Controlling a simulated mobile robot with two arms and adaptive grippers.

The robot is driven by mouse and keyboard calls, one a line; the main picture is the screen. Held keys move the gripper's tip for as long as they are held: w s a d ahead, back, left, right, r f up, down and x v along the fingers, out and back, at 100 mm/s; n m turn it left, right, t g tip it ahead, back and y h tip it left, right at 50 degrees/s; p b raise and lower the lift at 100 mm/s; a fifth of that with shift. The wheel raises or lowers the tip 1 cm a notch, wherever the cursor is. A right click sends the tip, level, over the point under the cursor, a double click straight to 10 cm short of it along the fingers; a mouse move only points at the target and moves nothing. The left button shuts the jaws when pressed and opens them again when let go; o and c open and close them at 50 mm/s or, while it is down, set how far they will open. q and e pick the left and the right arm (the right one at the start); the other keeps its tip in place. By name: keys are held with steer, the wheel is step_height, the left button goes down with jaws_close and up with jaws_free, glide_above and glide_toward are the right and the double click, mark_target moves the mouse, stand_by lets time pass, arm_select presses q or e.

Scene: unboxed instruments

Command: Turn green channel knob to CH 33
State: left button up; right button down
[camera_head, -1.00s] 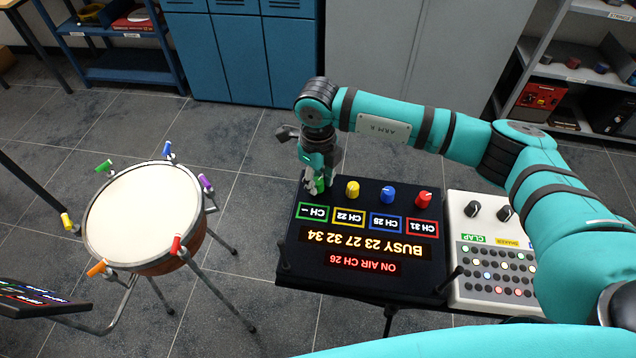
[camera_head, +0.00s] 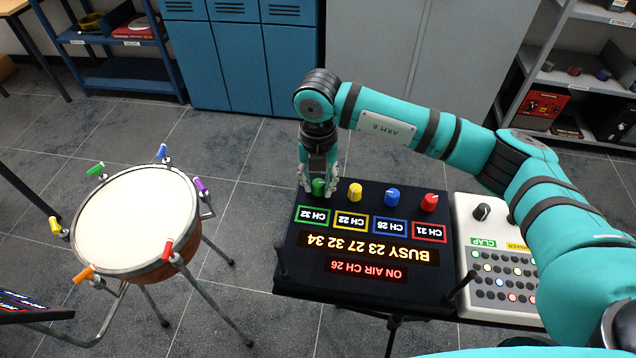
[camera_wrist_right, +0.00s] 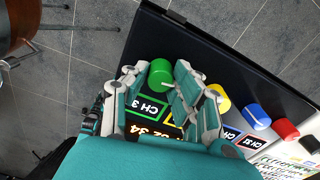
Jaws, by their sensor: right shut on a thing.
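The green channel knob (camera_head: 318,187) stands at the left end of a row of knobs on a black panel (camera_head: 300,265). My right gripper (camera_head: 318,185) points down over it and is shut on it, with a finger on either side. The right wrist view shows the green knob (camera_wrist_right: 160,73) between the fingers (camera_wrist_right: 160,85). The green-framed display (camera_head: 312,215) reads CH 32, upside down in the head view. My left gripper is not in view.
Yellow (camera_head: 355,192), blue (camera_head: 392,197) and red (camera_head: 430,202) knobs stand close beside the green one. Lit text on the panel reads BUSY 23 27 32 34 and ON AIR CH 26. A white button box (camera_head: 466,215) stands right of the panel, a drum (camera_head: 130,220) left.

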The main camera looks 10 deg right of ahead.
mark_target(318, 182)
steer(key=m, duration=0.2)
steer(key=m+b, duration=0.1)
steer(key=m, duration=0.2)
steer(key=shift+w+r, duration=0.15)
stand_by(0.4)
steer(key=c, duration=1.4)
jaws_free()
steer(key=o, duration=0.3)
steer(key=shift+o, duration=0.2)
step_height(318, 182, up, 12)
